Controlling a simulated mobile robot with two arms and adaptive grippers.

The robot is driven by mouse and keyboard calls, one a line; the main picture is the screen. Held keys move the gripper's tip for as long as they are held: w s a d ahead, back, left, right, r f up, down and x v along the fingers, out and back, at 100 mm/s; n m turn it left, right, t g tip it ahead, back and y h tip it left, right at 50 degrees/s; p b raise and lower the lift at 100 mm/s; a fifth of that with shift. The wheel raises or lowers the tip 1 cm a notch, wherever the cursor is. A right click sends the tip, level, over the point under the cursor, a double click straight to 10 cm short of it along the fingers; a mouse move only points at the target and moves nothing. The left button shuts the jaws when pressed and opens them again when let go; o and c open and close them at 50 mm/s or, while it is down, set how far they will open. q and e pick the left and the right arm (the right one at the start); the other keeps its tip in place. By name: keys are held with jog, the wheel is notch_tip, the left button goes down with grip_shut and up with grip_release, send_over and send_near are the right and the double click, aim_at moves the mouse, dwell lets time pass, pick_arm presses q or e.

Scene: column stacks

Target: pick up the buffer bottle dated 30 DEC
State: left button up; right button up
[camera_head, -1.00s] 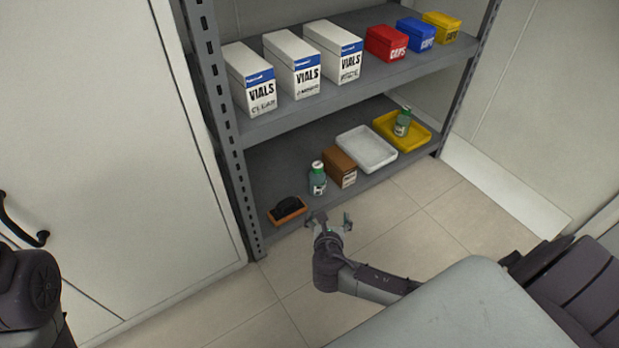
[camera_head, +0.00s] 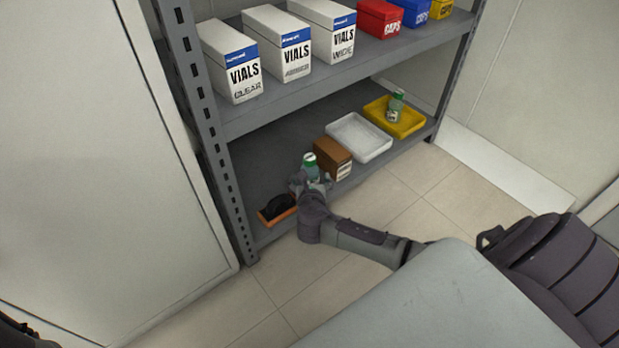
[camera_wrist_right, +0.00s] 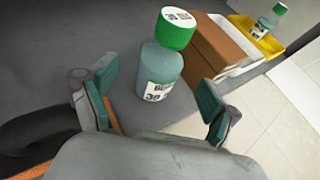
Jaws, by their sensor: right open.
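A bottle with a green cap and teal-green body (camera_wrist_right: 160,70) stands upright on the lower shelf. Its label shows "30" in the right wrist view; the rest is hard to read. The same bottle (camera_head: 310,165) shows in the head view, left of a brown box. My right gripper (camera_head: 313,184) is at the bottle's near side. In the right wrist view its two teal-padded fingers (camera_wrist_right: 158,98) are open, one to each side of the bottle's front, with nothing held. A second green-capped bottle (camera_head: 396,104) stands in the yellow tray (camera_head: 416,127); its date is unreadable.
A brown box (camera_head: 333,157) stands right beside the near bottle, with a white tray (camera_head: 359,138) further right. The upper shelf (camera_head: 385,50) hangs above, carrying vial and cap boxes.

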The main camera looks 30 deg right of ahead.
aim_at(310, 173)
jog(key=b+x, duration=0.4)
jog(key=shift+d+f, duration=0.1)
jog(key=shift+f, duration=0.05)
jog(key=shift+w+d+b, duration=0.2)
jog(key=shift+w+b, duration=0.15)
jog(key=shift+w, duration=0.05)
jog(key=c, duration=1.4)
